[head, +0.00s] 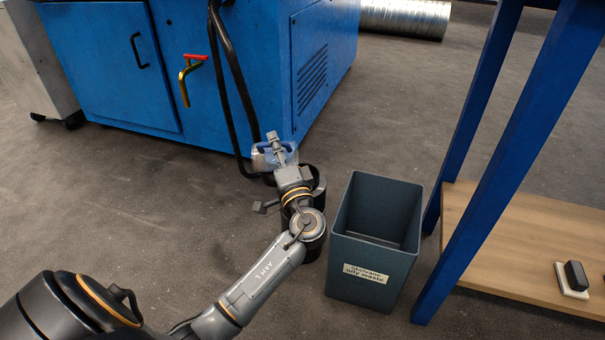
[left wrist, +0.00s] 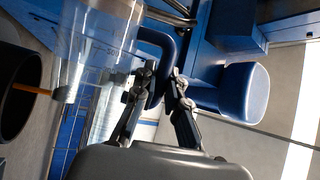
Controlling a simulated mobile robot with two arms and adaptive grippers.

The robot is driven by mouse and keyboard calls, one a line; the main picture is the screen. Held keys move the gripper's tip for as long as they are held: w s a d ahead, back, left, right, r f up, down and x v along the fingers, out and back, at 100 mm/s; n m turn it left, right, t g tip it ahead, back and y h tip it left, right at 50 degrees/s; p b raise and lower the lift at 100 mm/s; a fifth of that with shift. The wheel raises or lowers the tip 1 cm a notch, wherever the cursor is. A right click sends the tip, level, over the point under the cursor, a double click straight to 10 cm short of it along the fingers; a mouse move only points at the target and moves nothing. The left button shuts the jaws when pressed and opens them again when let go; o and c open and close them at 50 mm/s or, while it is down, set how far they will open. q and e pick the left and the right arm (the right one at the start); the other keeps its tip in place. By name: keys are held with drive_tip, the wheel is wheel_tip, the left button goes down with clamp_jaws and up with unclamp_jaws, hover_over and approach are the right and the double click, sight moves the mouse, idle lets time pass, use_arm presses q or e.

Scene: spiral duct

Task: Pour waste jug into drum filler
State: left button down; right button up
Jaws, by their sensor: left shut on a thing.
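My left gripper (head: 277,150) reaches toward the blue machine and is shut on the waste jug (head: 262,160), low in front of the machine's corner. In the left wrist view the clear jug body (left wrist: 100,35) fills the upper left, with blue markings or parts seen through it. The left gripper's fingers (left wrist: 160,95) close on its dark blue handle (left wrist: 165,45). A black round opening (left wrist: 15,95) with an orange line lies beside the jug at the left edge; I cannot tell if it is the drum filler. The liquid level is unclear. My right gripper is out of view.
A blue machine cabinet (head: 235,60) with black hoses and a red-handled brass tap (head: 188,72) stands behind. A dark open bin (head: 372,290) labelled oily waste stands right of my arm. A blue-legged bench (head: 480,200) is farther right. Floor at left is clear.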

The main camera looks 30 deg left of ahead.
use_arm(q)
drive_tip(key=shift+w+d+r+m+t, duration=0.3)
drive_tip(key=shift+d+m+t, duration=0.15)
drive_tip(key=shift+m, duration=0.25)
idle(0.9)
